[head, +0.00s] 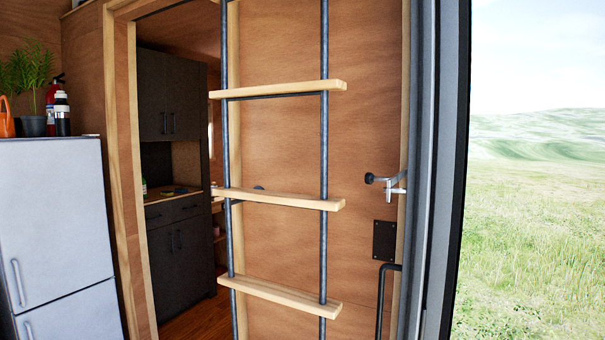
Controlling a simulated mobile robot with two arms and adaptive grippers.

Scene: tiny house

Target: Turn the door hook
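The door hook (388,182) is a small silver metal latch with a round black knob at its left end. It sits at the right side of the head view, on the edge of the wooden panel beside the grey door frame. Its arm lies roughly horizontal, with the knob pointing left. A dark square plate (384,240) is fixed below it, and a black bar handle (382,300) runs down from there. Neither of my grippers shows in the head view.
A ladder with wooden rungs (280,200) and dark metal rails stands in front of the panel, left of the hook. A white fridge (55,230) stands at the left. A doorway shows dark cabinets (172,100). Open grass (535,240) lies outside at the right.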

